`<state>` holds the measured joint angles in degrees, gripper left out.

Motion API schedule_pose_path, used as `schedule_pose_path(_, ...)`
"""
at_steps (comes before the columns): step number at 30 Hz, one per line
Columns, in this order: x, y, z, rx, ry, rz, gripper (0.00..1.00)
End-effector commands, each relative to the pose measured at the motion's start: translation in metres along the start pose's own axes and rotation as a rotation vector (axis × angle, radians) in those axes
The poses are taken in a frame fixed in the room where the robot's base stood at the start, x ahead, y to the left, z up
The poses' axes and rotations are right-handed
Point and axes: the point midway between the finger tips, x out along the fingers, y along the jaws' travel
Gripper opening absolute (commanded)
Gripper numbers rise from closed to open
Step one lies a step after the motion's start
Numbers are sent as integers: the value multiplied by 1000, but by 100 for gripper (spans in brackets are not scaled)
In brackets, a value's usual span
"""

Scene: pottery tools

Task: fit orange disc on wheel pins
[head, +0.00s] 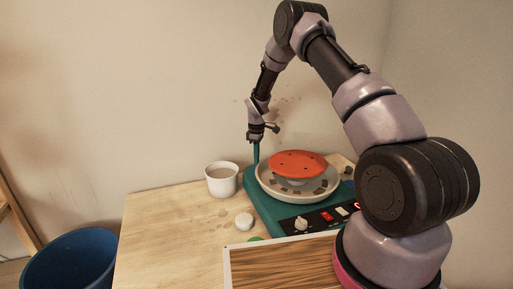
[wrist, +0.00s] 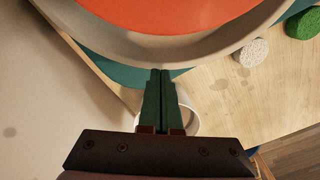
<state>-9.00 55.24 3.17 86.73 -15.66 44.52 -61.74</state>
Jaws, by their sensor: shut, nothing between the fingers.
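The orange disc (head: 298,163) lies over the wheel head in the middle of the pale splash pan (head: 264,184) and looks about level. Small dark marks show on its top. The wheel pins are hidden, so I cannot tell whether the disc is seated on them. The teal wheel base (head: 272,219) stands under the pan. My gripper (head: 256,160) is shut and empty, pointing down by the pan's far left rim, apart from the disc. In the wrist view its closed fingers (wrist: 161,72) overlap the pan rim, with the disc (wrist: 165,14) beyond.
A white mug (head: 221,182) stands left of the wheel. A white round sponge (head: 244,221) and a green one (head: 256,239) lie in front. A framed wood-grained board (head: 280,265) is at the front. A blue bin (head: 72,262) stands left of the table. The table's left part is clear.

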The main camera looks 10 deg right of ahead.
Motion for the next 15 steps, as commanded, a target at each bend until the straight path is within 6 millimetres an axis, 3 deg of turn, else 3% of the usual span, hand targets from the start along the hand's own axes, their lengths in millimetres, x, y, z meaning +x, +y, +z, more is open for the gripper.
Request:
schedule_pose_path(1, -4, 3, 12, 7, 0, 3, 0)
schedule_pose_path(6, -4, 2, 31, 5, 0, 3, 0)
schedule_pose_path(15, -4, 2, 37, 4, 1, 3, 0)
